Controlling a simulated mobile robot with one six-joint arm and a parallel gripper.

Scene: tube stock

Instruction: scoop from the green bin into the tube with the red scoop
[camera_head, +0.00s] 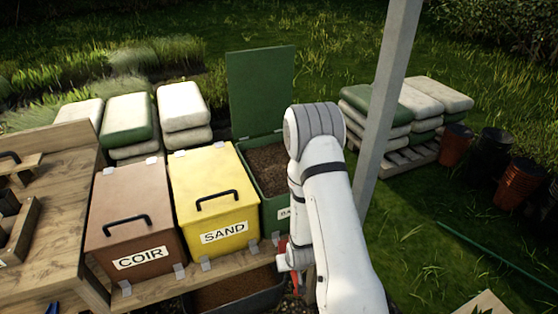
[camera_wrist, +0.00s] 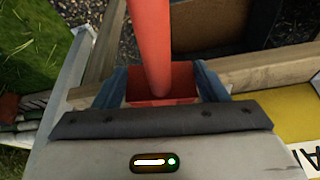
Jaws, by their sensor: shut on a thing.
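The green bin (camera_head: 268,222) stands at the right end of the bin row in the head view, with its lid (camera_head: 262,88) raised upright. Brown material (camera_head: 268,160) shows inside it. My arm covers the bin's right side and part of its label. My gripper (camera_wrist: 162,88) is shut on the red scoop (camera_wrist: 150,40) in the wrist view, its blue-grey fingers on either side of a red block with a red shaft rising from it. Only a small red part of the scoop (camera_head: 282,245) shows in the head view, low beside my arm. I cannot make out the tube.
The shut yellow SAND bin (camera_head: 215,190) and brown COIR bin (camera_head: 135,210) stand left of the green bin. A dark tray of soil (camera_head: 240,298) lies below. A grey post (camera_head: 388,90) rises right of my arm. Stacked bags and pots stand beyond it.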

